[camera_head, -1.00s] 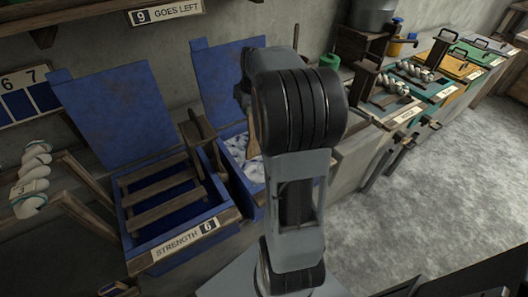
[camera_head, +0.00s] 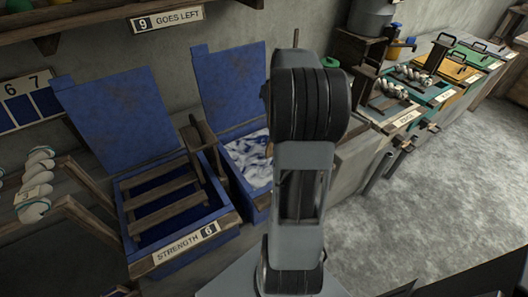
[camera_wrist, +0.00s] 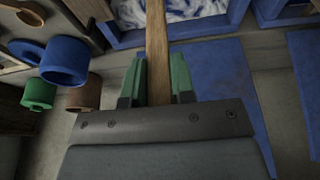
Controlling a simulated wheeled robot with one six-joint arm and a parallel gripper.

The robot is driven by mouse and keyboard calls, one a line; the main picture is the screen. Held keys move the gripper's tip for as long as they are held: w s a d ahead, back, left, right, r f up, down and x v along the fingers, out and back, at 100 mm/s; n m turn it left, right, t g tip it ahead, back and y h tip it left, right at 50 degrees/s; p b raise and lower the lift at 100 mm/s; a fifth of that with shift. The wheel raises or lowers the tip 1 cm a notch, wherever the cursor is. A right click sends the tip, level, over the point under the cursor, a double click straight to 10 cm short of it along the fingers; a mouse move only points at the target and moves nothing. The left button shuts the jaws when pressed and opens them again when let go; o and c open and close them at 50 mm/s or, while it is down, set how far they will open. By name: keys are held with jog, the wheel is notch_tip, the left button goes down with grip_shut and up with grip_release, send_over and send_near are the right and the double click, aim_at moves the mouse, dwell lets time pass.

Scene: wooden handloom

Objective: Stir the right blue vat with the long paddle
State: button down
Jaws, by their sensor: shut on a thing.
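The right blue vat (camera_head: 256,203) stands open, its blue lid (camera_head: 228,85) raised behind it. Mottled blue-and-white liquid (camera_head: 245,163) fills it. In the wrist view, its blue rim (camera_wrist: 205,28) and liquid (camera_wrist: 200,8) show at the top. My gripper (camera_wrist: 157,78) has green fingers shut on the wooden shaft of the long paddle (camera_wrist: 157,40). The shaft runs across the rim and over the liquid; its far end is out of the wrist view. In the head view, a thin brown stick (camera_head: 296,38) rises above my arm, which hides my gripper and most of the paddle.
The left blue vat (camera_head: 180,240), labelled Strength 6, holds a wooden slatted rack (camera_head: 165,205). A wooden piece stands between the vats. Right of my arm are trays with yarn skeins (camera_head: 392,88). Blue and green round containers (camera_wrist: 64,62) show in the wrist view. Grey floor is clear at right.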

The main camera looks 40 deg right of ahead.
jog(key=w+a+p, duration=0.2)
jog(key=w, duration=0.4)
jog(key=s+a+b, duration=0.3)
jog(key=s+a, duration=0.1)
jog(key=a, duration=0.2)
jog(key=d+p, duration=0.3)
jog(key=d, duration=0.7)
jog(key=shift+w+a, duration=0.95)
jog(key=shift+a, duration=0.2)
jog(key=shift+w+a, duration=0.95)
jog(key=shift+a, duration=0.15)
notch_tip(320, 180, up, 19)
jog(key=p, duration=1.4)
jog(key=shift+p, duration=0.4)
